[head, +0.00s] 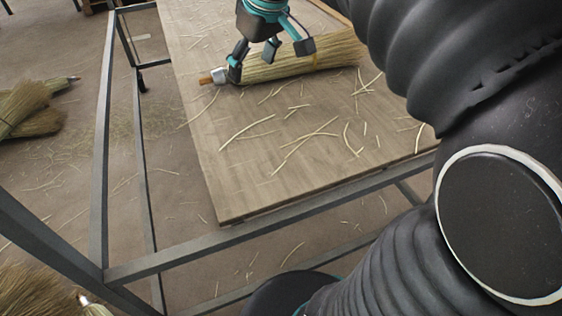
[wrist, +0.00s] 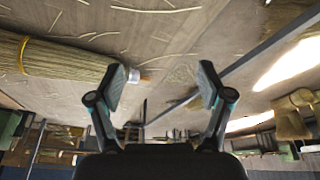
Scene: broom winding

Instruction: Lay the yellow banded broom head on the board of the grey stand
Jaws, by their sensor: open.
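The straw broom head (head: 330,52) lies on its side on the wooden board (head: 245,190) of the grey stand (head: 200,250), towards the far end. Its pale collar and brown stub point left. The yellow band (wrist: 23,56) shows clearly around the straw in the wrist view, where the broom head (wrist: 65,62) lies at upper left. My gripper (head: 271,60) is above the broom head near its collar end, fingers spread. In the wrist view my gripper (wrist: 164,82) has nothing between its fingers; the left finger partly covers the collar end.
Loose straws (head: 305,140) lie scattered over the board. Other straw bundles (head: 30,110) lie on the floor at left, and another (head: 35,290) is at lower left. Grey metal posts and rails (head: 102,140) stand along the left side. The board's near half holds only straws.

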